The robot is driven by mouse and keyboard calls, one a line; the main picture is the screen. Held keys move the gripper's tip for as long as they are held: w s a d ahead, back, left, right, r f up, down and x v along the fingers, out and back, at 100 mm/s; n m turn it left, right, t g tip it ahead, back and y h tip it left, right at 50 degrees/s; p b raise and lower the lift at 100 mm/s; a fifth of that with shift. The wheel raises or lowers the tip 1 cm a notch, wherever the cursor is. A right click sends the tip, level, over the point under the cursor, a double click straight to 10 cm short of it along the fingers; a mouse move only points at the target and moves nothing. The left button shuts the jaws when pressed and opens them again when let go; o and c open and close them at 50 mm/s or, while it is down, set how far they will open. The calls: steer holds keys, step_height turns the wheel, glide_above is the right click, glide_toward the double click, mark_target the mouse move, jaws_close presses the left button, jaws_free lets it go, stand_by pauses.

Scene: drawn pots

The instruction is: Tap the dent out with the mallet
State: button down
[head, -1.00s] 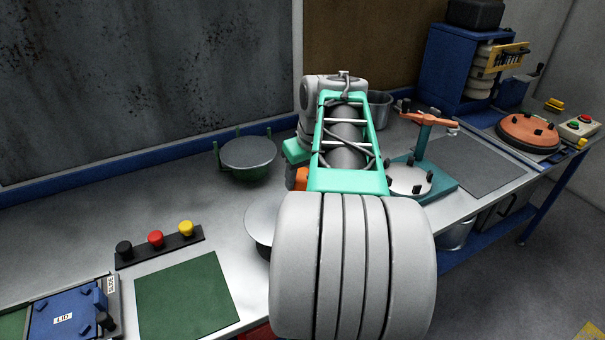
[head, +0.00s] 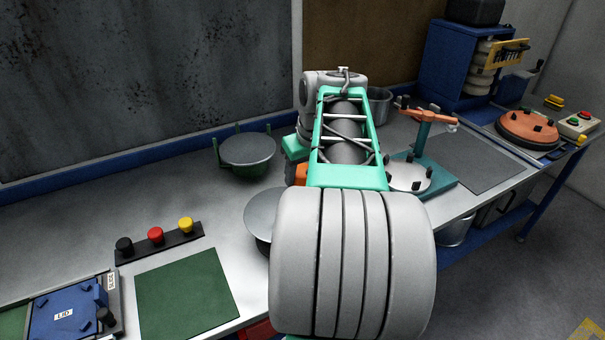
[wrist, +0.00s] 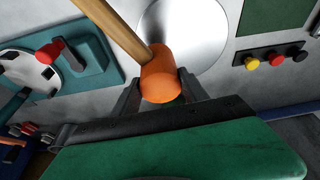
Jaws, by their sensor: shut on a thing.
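The mallet has an orange head (wrist: 161,82) and a wooden handle (wrist: 118,30) that runs to the upper left in the wrist view. My gripper (wrist: 158,88) is shut on the orange head, with a dark finger on either side. A round silver metal piece (wrist: 203,28) lies beyond the mallet in the wrist view, and the head partly overlaps its edge. It also shows in the head view (head: 258,212), partly behind my arm. I cannot tell whether the mallet touches it. No dent can be made out. In the head view my arm hides the gripper.
A teal fixture (head: 440,180) stands to the right.

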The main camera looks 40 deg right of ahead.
steer(key=shift+f, duration=0.1)
step_height(320, 180, up, 5)
steer(key=p, duration=0.4)
stand_by(0.6)
